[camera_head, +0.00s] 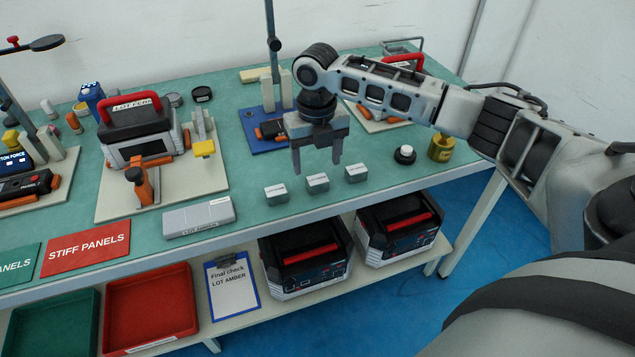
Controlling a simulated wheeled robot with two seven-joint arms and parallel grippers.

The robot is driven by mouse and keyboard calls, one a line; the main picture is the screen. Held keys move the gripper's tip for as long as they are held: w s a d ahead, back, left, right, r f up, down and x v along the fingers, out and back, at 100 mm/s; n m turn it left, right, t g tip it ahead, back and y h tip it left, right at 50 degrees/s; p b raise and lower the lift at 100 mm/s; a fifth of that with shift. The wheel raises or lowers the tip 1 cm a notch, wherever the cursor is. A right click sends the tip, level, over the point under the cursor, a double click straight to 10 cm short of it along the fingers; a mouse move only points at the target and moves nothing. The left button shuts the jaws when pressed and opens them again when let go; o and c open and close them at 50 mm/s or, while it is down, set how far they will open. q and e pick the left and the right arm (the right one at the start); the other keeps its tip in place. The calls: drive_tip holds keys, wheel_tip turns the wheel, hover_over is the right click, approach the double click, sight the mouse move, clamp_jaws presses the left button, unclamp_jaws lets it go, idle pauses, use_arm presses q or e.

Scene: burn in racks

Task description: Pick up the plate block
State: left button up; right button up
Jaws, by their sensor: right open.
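Three small grey blocks with white labels stand in a row near the table's front edge: a left block (276,195), a middle block (317,183) and a right block (356,173). The labels are too small to read, so I cannot tell which one is the plate block. My right gripper (316,168) points down with its two fingers apart and nothing between them. In the picture its fingertips are just above the middle block; the exact height gap is hard to judge. My left gripper is out of view.
A long grey box (199,218) lies left of the blocks. Behind is a blue mat (256,145) with a device. Test rigs fill the left. Black-and-red cases (303,258) sit on the lower shelf.

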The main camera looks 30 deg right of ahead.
sight(317, 179)
drive_tip(key=f, duration=0.5)
drive_tip(key=shift+s+a+f, duration=0.1)
drive_tip(key=shift+s, duration=0.2)
drive_tip(key=shift+c, duration=0.3)
drive_tip(key=c, duration=1.1)
drive_tip(key=shift+o, duration=0.2)
